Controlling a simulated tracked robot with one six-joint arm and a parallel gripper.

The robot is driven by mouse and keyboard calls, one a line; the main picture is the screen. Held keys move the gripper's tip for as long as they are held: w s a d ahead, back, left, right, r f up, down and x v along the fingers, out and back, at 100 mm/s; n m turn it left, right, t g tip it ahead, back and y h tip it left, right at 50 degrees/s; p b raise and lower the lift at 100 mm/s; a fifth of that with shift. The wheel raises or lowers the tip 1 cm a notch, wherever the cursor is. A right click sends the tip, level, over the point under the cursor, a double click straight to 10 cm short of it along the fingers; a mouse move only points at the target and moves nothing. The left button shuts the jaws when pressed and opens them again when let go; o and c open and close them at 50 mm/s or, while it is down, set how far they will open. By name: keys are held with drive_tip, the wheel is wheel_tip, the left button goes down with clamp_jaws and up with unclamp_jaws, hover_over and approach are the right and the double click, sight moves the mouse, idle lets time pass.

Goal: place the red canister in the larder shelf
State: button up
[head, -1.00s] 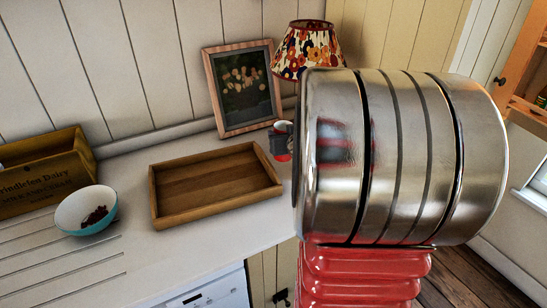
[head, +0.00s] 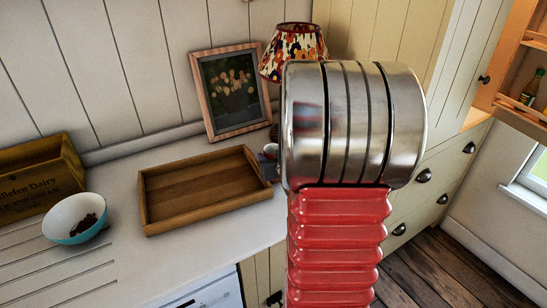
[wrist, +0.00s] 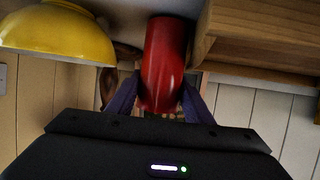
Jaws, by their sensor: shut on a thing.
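The red canister (wrist: 165,55) shows in the wrist view, between the two purplish fingers of my gripper (wrist: 160,98). My gripper is shut on it. In the head view my own arm's large silver and red links hide most of the gripper and canister. Only a small grey and reddish part shows beside the arm, too small to make out. An open wooden shelf (head: 534,43) stands at the right edge of the head view, apart from the gripper; it appears to be the larder shelf.
A wooden tray (head: 147,208) lies on the white counter (head: 130,262). A white-and-teal bowl (head: 75,232), a wooden crate (head: 30,190), a picture frame (head: 202,105) and a floral lamp (head: 293,50) stand around it. The wrist view shows a yellow bowl (wrist: 60,38). A bottle (head: 532,88) stands on the shelf.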

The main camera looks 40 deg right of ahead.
drive_tip(key=shift+f, duration=0.1)
drive_tip(key=o, duration=1.3)
drive_tip(key=shift+f, duration=0.1)
drive_tip(key=shift+c, duration=0.2)
